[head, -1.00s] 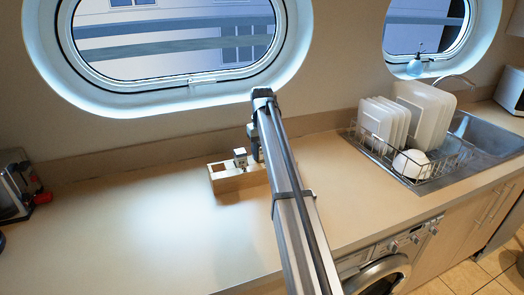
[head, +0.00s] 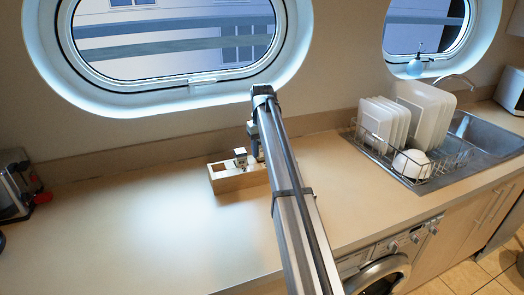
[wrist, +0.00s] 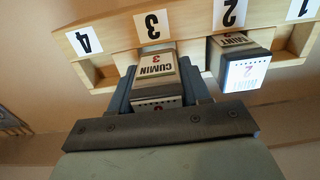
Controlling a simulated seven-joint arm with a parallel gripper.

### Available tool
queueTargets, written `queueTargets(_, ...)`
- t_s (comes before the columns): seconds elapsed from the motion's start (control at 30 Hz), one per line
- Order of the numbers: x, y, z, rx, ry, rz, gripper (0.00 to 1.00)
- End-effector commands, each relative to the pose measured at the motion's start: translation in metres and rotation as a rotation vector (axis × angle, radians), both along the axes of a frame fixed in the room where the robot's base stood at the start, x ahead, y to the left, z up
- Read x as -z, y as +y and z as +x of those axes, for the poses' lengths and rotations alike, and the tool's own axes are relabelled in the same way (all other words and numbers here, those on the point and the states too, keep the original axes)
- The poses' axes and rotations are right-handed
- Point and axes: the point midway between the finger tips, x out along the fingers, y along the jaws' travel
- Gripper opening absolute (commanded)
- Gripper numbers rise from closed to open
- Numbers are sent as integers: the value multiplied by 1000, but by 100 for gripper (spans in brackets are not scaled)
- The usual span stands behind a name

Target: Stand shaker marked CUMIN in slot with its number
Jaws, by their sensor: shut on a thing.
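The shaker marked CUMIN with a red 3 (wrist: 156,67) is between the fingers of my gripper (wrist: 158,80) in the wrist view. My gripper is shut on it. The shaker lines up with the slot numbered 3 of the wooden rack (wrist: 112,41). Its far end is hidden, so I cannot tell how deep it sits. In the head view the rack (head: 228,185) stands on the counter, and my gripper (head: 255,152) is over it, partly hidden by my arm.
A shaker marked MINT with a 2 (wrist: 243,68) stands in slot 2, close beside my gripper; it also shows in the head view (head: 240,157). Slots 4 and 1 look empty. A dish rack (head: 440,168) stands far right.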

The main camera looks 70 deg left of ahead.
Motion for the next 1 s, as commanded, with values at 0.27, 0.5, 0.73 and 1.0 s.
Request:
queueTargets(0.27,0,0,0,0,0,0,55)
queueTargets(0.5,0,0,0,0,0,0,76)
queueTargets(0.73,0,0,0,0,0,0,84)
queueTargets(1.0,0,0,0,0,0,0,98)
